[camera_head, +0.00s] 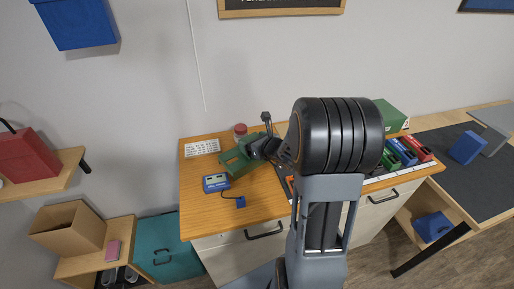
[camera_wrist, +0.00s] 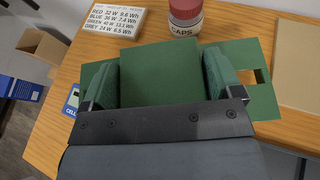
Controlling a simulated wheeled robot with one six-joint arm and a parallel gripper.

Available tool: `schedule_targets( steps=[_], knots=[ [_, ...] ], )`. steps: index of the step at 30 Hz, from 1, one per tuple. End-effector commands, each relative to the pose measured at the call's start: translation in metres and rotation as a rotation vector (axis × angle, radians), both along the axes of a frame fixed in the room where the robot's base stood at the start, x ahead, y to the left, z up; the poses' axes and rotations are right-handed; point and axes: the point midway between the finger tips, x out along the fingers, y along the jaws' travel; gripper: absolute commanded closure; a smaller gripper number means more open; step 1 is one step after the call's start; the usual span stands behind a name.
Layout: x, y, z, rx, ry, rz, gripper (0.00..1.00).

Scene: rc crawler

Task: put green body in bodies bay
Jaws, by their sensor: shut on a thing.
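The green body (camera_head: 237,162) is a flat-sided green piece over the left part of the wooden bench. In the wrist view the green body (camera_wrist: 160,75) fills the space between the fingers, with a notched part sticking out to the right. My gripper (camera_wrist: 158,68) is shut on it, one finger at each side. In the head view my gripper (camera_head: 257,150) reaches it from the right. I cannot tell whether the body touches the bench. No bay marked for bodies can be made out, and my arm hides the middle of the bench.
A red-lidded caps jar (camera_wrist: 185,15) and a printed card (camera_wrist: 112,18) stand behind the body. A blue meter (camera_head: 216,183) with a wired blue block (camera_head: 240,201) lies in front. Blue (camera_head: 402,152) and red (camera_head: 418,149) units and a green box (camera_head: 391,116) stand right of my arm.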

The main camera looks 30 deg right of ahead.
Motion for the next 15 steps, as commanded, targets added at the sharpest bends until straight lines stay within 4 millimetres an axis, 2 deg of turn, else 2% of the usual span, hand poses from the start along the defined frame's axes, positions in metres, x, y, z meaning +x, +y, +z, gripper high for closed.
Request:
schedule_targets(
  steps=[3, 9, 15],
  knots=[
    [0.006, 0.000, -0.009, 0.003, 0.003, 0.000, 0.40],
    [0.006, -0.001, -0.032, 0.003, 0.003, -0.002, 0.40],
    [0.006, -0.001, -0.037, 0.001, -0.001, -0.001, 0.40]
  ],
)
